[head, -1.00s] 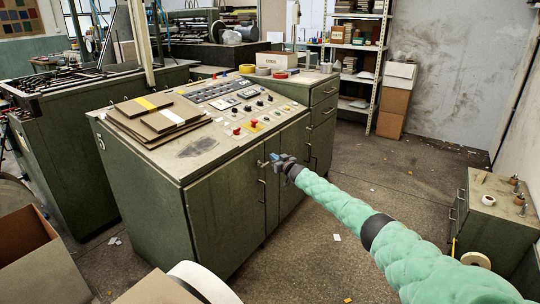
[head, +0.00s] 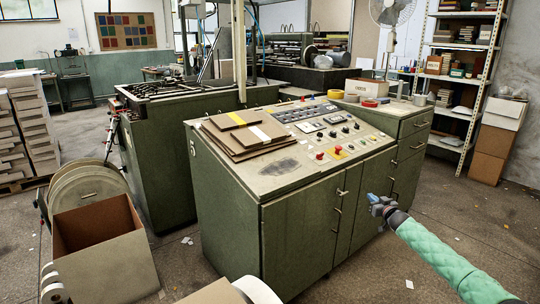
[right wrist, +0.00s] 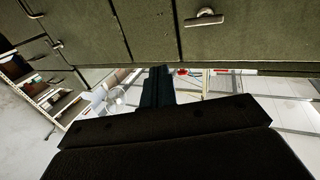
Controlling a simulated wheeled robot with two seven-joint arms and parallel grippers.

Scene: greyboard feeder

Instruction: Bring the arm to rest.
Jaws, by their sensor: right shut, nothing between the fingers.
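My right arm, in a mint-green quilted sleeve, comes in from the lower right of the head view. My right gripper (head: 374,199) is shut and empty. In the head view it shows in front of the doors of the green control cabinet (head: 300,235), below the sloping panel top. I cannot tell how far it stands from the doors. In the right wrist view the dark gripper (right wrist: 156,78) points toward green cabinet fronts with metal handles (right wrist: 205,19). My left gripper is not in view.
Brown boards (head: 240,134) lie on the cabinet top beside buttons and switches. An open cardboard box (head: 100,250) stands at the lower left. A shelf rack (head: 470,75) and stacked cartons (head: 495,140) stand at the right back. The floor (head: 455,215) at the right is mostly clear.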

